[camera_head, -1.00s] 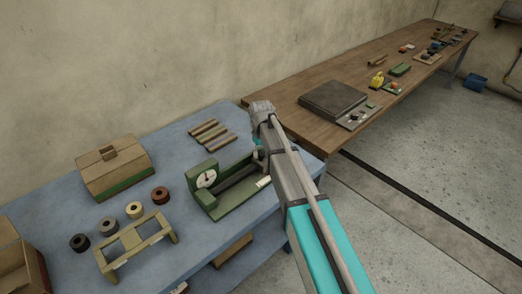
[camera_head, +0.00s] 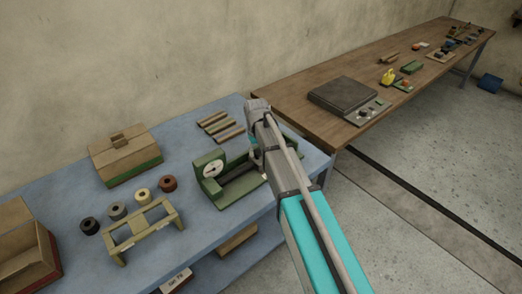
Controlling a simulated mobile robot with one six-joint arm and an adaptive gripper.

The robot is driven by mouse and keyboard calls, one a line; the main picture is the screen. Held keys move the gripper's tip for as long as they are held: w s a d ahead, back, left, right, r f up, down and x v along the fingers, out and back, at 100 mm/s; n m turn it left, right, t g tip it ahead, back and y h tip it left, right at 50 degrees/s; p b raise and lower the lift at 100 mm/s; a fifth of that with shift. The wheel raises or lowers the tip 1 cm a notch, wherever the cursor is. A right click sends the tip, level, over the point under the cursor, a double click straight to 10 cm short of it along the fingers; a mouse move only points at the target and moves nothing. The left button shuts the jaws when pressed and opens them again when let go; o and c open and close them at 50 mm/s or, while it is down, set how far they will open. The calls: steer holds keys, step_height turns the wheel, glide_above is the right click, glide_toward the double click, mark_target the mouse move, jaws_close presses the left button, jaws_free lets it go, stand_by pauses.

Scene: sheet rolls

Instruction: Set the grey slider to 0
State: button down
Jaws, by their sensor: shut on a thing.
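A green bench device (camera_head: 208,186) with a round white dial (camera_head: 213,169) stands near the front edge of the blue table. My gripper (camera_head: 256,158) is over the right part of this device, mostly hidden behind my own arm. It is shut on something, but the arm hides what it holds. I cannot make out the grey slider or a 0 mark from here. The trough of the device looks green and open left of my gripper.
The blue table (camera_head: 75,180) holds a lidded box (camera_head: 126,163), several rolls, a pale stand (camera_head: 142,224) and several rods (camera_head: 219,126). A wooden table (camera_head: 290,97) at the right carries a grey flat machine (camera_head: 343,94).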

steer(key=shift+c, duration=1.9)
jaws_free()
steer(key=shift+s+a, duration=0.1)
steer(key=shift+a, duration=0.2)
steer(key=shift+o, duration=0.6)
steer(key=shift+d, duration=0.1)
steer(key=s+d+r+m+p, duration=0.1)
steer(key=s+d+m, duration=0.3)
steer(key=s+d, duration=1.3)
steer(key=s, duration=0.3)
steer(key=shift+s+d+r+m, duration=0.2)
steer(key=shift+s+d+m, duration=0.1)
steer(key=shift+m, duration=0.1)
